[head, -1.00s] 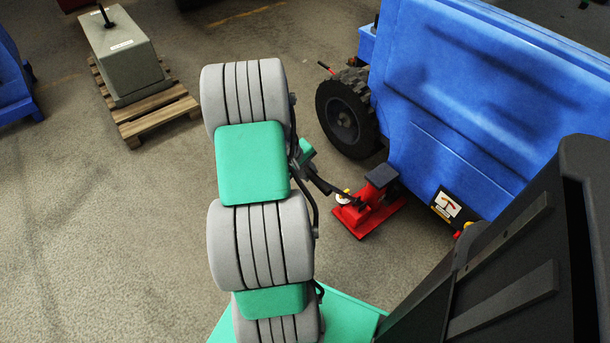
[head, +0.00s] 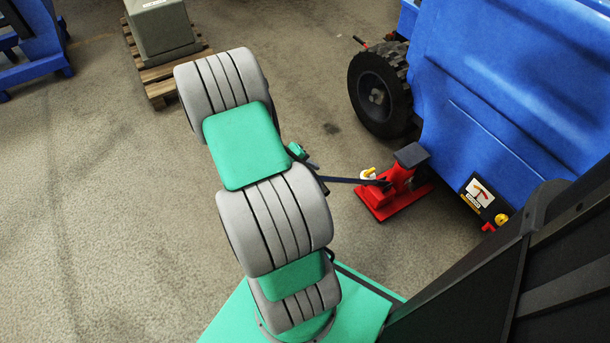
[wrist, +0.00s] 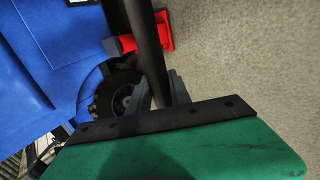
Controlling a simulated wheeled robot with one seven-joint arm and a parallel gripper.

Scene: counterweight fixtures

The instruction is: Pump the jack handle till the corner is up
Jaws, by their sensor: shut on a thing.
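The red floor jack (head: 400,190) sits on the concrete by the blue machine (head: 510,90), its dark pad (head: 411,155) at the machine's lower edge. I cannot tell whether the pad touches it. The black jack handle (head: 352,181) runs left from the jack, nearly level in the head view. In the wrist view the handle (wrist: 146,45) passes between the fingers of my gripper (wrist: 165,90), which is shut on it. The red jack (wrist: 164,32) shows beyond. In the head view my arm mostly hides the gripper.
A black wheel (head: 380,92) stands behind the jack. A gauge panel (head: 479,197) with a yellow knob is on the machine's lower side. A grey block (head: 162,28) on a wooden pallet (head: 160,90) stands at upper left. Floor left of my arm is clear.

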